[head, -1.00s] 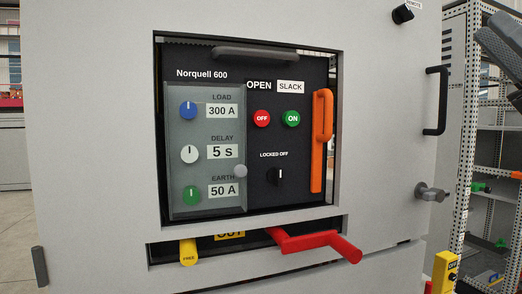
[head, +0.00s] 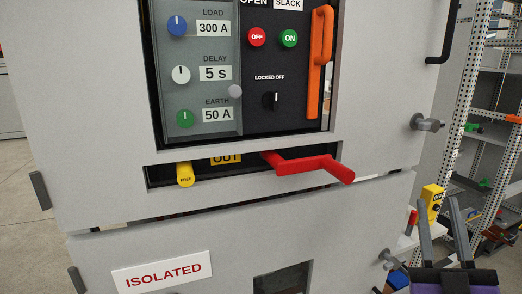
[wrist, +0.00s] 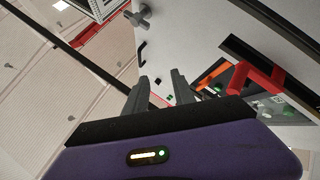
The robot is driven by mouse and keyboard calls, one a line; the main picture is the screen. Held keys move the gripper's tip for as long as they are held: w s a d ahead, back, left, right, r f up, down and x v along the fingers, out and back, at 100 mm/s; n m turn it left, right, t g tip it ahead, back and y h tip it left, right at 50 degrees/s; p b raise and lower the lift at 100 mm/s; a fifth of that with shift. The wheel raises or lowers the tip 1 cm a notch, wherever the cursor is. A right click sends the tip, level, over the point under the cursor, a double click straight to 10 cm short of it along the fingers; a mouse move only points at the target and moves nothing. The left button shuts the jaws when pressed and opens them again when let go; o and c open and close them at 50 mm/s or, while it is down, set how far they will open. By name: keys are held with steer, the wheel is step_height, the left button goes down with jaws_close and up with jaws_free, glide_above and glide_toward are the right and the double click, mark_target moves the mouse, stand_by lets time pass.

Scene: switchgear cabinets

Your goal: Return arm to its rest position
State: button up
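My gripper (head: 438,208) shows at the lower right of the head view, in front of the shelving and right of the cabinet. Its two grey fingers stand apart and point up, with nothing between them. In the wrist view my gripper (wrist: 160,78) also shows spread, empty fingers. The grey switchgear cabinet (head: 80,110) fills most of the head view. Its red crank handle (head: 318,165) sticks out of the slot below the panel, and the orange lever (head: 319,65) is upright. My gripper touches neither of them.
A grey cabinet knob (head: 425,122) juts out at the right. A yellow box (head: 432,196) marked OFF stands behind my gripper. Metal shelving (head: 475,105) is at the right. An ISOLATED sign (head: 162,272) is on the lower door.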

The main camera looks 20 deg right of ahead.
steer(key=s+a+f+m+g+y, duration=0.2)
steer(key=s+a+f, duration=0.3)
steer(key=f, duration=0.4)
steer(key=s+a+f+m+g+y, duration=0.1)
steer(key=s+a+f+g+y, duration=0.25)
steer(key=a+f, duration=0.4)
steer(key=s+a+f+n+g+y, duration=0.1)
steer(key=s+a+f+g+y, duration=0.1)
steer(key=s+f, duration=0.4)
steer(key=s+a+f+n+g+y+b, duration=0.1)
steer(key=s+a+f, duration=0.4)
steer(key=s, duration=0.5)
steer(key=shift+f+n+g+y, duration=0.65)
steer(key=shift+f+y, duration=0.15)
steer(key=shift+y, duration=0.45)
